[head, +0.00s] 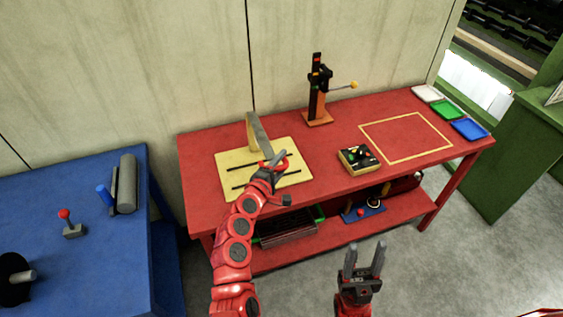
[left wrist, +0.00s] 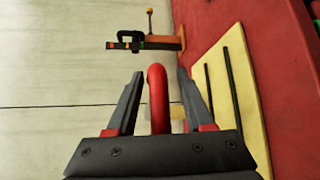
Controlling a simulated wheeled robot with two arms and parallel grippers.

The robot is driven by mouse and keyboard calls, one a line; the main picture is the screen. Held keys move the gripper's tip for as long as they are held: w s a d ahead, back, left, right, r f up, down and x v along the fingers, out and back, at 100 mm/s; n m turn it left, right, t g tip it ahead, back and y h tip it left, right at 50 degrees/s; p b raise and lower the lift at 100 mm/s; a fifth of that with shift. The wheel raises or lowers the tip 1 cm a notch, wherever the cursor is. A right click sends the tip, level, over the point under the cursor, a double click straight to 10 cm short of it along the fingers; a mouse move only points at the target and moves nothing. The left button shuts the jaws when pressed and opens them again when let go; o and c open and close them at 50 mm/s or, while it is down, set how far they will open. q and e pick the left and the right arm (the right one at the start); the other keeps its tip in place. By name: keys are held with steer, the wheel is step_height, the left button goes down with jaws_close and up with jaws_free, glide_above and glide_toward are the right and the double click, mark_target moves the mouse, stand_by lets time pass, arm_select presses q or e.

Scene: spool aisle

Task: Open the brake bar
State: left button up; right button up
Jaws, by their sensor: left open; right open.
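The brake bar (head: 259,131) looks like a grey bar slanting up from the back of a yellow slotted board (head: 240,190) on the red bench. A red curved handle (left wrist: 158,88), which seems to belong to it, shows between the fingers in the left wrist view. My left gripper (head: 279,159) is open at this handle, one finger on each side; gaps show in the left wrist view (left wrist: 160,95), and I cannot tell any contact. The gripper partly hides the handle in the head view. My right gripper (head: 365,246) is open and empty in front of the bench.
The yellow-outlined square is empty. A blue table (head: 80,240) stands left; a wall is behind.

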arm_select(q)
jaws_close()
steer(key=shift+s+f, duration=0.1)
steer(key=shift+f, duration=0.05)
